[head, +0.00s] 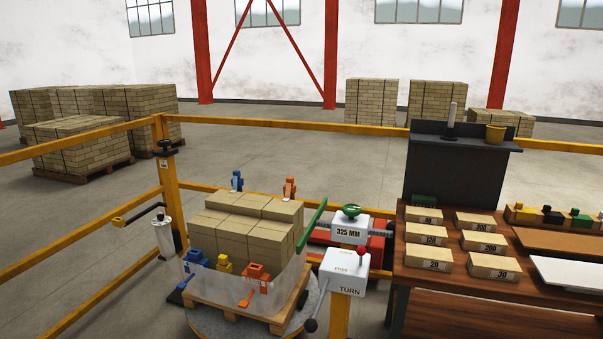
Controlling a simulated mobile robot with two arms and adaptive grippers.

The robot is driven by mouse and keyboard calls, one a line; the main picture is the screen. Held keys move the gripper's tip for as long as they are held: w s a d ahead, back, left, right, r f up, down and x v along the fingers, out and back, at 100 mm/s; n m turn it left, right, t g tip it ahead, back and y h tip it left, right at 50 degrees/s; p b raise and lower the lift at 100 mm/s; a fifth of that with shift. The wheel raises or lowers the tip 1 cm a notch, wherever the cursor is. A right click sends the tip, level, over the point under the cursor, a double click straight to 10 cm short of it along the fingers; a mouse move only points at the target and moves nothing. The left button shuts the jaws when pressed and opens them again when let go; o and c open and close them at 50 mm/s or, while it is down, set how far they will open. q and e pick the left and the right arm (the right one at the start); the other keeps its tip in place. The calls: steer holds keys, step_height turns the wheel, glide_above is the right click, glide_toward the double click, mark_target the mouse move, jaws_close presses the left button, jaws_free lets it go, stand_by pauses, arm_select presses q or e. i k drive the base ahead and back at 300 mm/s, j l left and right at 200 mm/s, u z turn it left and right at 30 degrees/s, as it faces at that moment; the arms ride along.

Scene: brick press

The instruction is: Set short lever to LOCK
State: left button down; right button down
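A white control box (344,272) stands on a yellow post at the lower middle of the head view. Its front reads TURN; smaller lettering on its upper face is too small to read surely. A short lever with a red ball knob (361,252) stands up at the box's right rear edge. I cannot tell which marking it points to. A longer grey lever with a black ball knob (310,325) hangs down at the box's left side. Neither of my grippers is in view.
Behind the box is a 325 MM unit (349,231) with a green knob. At left, a brick stack (245,232) stands on a pallet (245,312) on a round plate. A wooden table (440,280) with labelled bricks is at right. Yellow rails (290,124) surround this.

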mark_target(361, 251)
steer(key=i+j+u, duration=0.2)
steer(key=i+u, duration=0.25)
steer(key=i, duration=0.4)
steer(key=i+l+u, duration=0.1)
steer(key=i+u, duration=0.35)
steer(key=i, duration=0.4)
steer(key=z, duration=2.2)
